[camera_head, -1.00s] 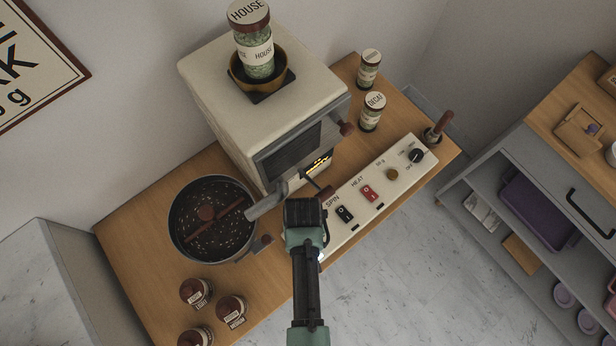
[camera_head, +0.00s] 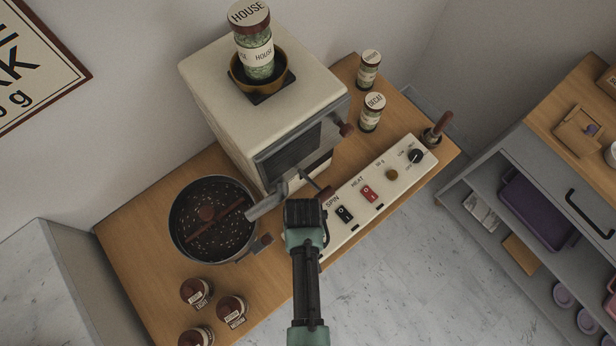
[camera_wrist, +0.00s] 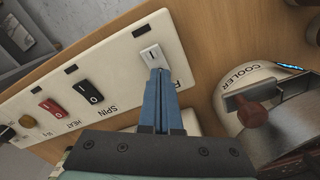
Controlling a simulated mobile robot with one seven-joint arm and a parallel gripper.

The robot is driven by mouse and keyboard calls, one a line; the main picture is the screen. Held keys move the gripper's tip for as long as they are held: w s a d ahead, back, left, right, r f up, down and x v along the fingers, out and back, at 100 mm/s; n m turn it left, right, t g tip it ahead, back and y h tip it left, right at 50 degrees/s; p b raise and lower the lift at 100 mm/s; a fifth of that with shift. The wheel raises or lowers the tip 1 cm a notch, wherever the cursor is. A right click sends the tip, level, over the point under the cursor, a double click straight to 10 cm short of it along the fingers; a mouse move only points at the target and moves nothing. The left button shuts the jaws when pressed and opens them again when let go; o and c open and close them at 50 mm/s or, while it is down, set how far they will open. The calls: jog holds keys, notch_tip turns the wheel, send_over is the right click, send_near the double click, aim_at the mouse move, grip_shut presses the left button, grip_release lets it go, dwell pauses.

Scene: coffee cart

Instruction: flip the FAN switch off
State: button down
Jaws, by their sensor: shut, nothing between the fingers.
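The FAN switch (camera_wrist: 152,56) is a white rocker on the cream control panel (camera_wrist: 117,60), seen in the wrist view. Only the first letter of its label shows beside the blue fingers. My gripper (camera_wrist: 159,74) is shut and empty, with its fingertips at the label end of the rocker. They look in contact or very close; I cannot tell which. In the head view my gripper (camera_head: 305,212) covers the FAN end of the panel (camera_head: 400,178), so the switch is hidden there.
The black SPIN switch (camera_wrist: 88,92) and red HEAT switch (camera_wrist: 50,107) sit on the same panel. The roaster (camera_head: 230,110) stands behind my gripper. The round cooler pan (camera_head: 176,240) is at left. Several jars (camera_head: 231,309) stand at the front left.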

notch_tip(320, 180, up, 6)
jog(key=p, duration=0.5)
jog(key=shift+p, duration=0.35)
dwell(0.4)
